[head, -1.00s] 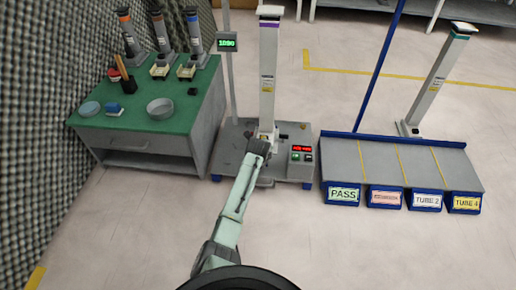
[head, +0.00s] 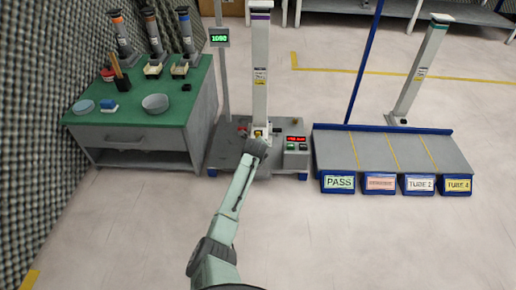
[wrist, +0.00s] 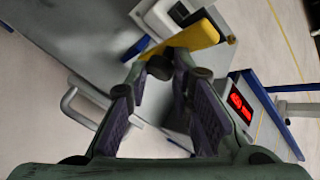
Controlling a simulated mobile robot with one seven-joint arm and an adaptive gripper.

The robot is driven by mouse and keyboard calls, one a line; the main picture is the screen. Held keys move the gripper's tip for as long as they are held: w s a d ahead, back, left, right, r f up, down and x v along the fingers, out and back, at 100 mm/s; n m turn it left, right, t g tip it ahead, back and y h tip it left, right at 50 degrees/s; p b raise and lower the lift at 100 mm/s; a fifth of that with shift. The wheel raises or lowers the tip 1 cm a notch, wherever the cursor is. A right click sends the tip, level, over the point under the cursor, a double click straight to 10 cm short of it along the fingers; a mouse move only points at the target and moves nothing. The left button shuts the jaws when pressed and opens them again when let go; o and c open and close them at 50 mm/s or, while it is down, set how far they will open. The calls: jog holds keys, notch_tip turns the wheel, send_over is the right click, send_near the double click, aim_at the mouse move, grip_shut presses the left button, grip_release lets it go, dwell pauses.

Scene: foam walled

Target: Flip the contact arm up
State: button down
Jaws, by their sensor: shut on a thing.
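The contact arm is a yellow lever (wrist: 192,38) with a dark knob (wrist: 160,67), in the wrist view, at the foot of the tall white column (head: 260,70). My gripper (wrist: 160,78) reaches the lever from the near side. Its two padded fingers are shut on the knob end of the contact arm. In the head view my gripper (head: 257,147) is at the column's foot and hides most of the lever; a small patch of yellow shows above it.
The column stands on a grey base plate (head: 228,157) with a control box (head: 296,147) with a red display on the right. A green-topped bench (head: 125,127) is at left. A sloped rack (head: 395,153) with labelled bins is at right. The floor in front is clear.

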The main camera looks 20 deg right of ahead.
jog(key=shift+s+a+f, duration=0.1)
jog(key=shift+s+f, duration=0.1)
jog(key=shift+f, duration=0.3)
jog(key=shift+s+a+f, duration=0.1)
jog(key=shift+s+f, duration=0.1)
jog(key=shift+f, duration=0.3)
jog(key=c, duration=1.6)
grip_release()
jog(key=shift+f, duration=0.1)
jog(key=shift+o, duration=1.2)
jog(key=shift+d+f, duration=0.1)
jog(key=shift+d, duration=0.05)
notch_tip(320, 180, up, 11)
jog(key=shift+w+d+f, duration=0.1)
jog(key=shift+f, duration=0.05)
